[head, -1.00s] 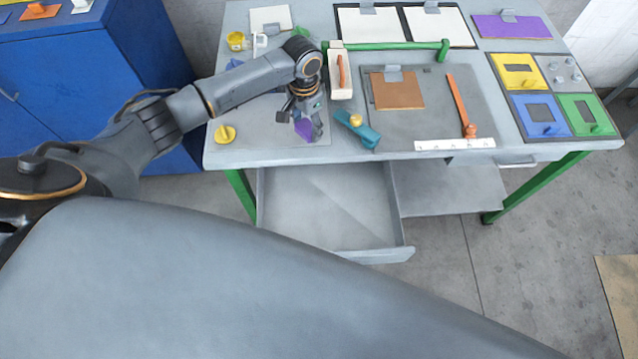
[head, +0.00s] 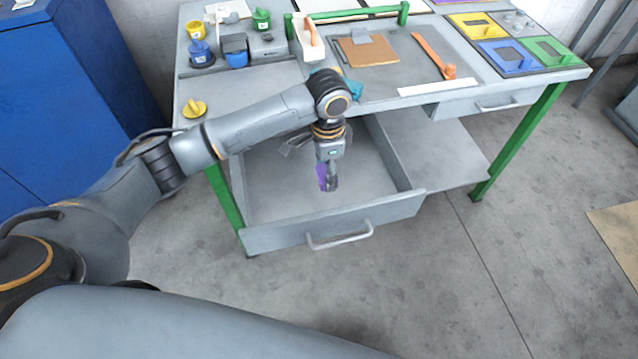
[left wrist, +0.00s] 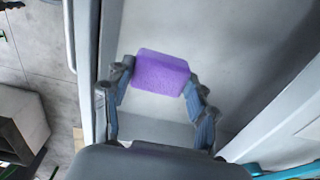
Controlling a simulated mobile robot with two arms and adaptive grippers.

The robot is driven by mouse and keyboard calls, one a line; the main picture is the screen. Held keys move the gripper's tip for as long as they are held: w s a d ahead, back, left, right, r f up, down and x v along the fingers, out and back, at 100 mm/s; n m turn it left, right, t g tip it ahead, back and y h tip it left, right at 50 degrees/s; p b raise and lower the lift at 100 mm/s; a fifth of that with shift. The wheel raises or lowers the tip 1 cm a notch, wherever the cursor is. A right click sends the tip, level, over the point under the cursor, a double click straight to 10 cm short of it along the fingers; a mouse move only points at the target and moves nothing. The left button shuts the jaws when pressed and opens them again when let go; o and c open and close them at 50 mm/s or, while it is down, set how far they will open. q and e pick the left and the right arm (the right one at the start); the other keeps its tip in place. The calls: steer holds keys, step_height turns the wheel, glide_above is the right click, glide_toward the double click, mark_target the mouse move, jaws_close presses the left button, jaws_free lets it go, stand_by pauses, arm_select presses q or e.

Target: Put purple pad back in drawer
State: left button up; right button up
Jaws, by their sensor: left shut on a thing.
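The purple pad (left wrist: 161,73) is held between the fingers of my left gripper (left wrist: 158,88) in the left wrist view. In the head view the pad (head: 321,177) shows beside the fingers of my left gripper (head: 328,187), partly hidden by them. The gripper points down over the open drawer (head: 270,195) under the workbench. The drawer floor shows bare around it. I cannot tell the exact gap between pad and drawer floor. My right gripper is not in view.
The workbench (head: 235,87) stands above and behind the drawer. A yellow knob (head: 194,108) sits near its front left edge, and an orange-handled tool (head: 434,55) lies on the grey mat. The drawer front has a handle (head: 340,240). A lower shelf (head: 440,155) lies to the right.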

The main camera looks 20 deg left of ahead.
arm_select(q)
glide_above(325, 199)
step_height(325, 199, down, 4)
steer(key=shift+f, duration=0.15)
step_height(325, 199, down, 4)
steer(key=shift+f, duration=0.1)
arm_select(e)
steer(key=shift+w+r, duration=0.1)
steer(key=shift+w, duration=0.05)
arm_select(q)
steer(key=o, duration=1.1)
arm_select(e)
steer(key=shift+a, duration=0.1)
arm_select(q)
steer(key=shift+r, duration=0.2)
step_height(325, 199, up, 12)
steer(key=shift+f, duration=0.1)
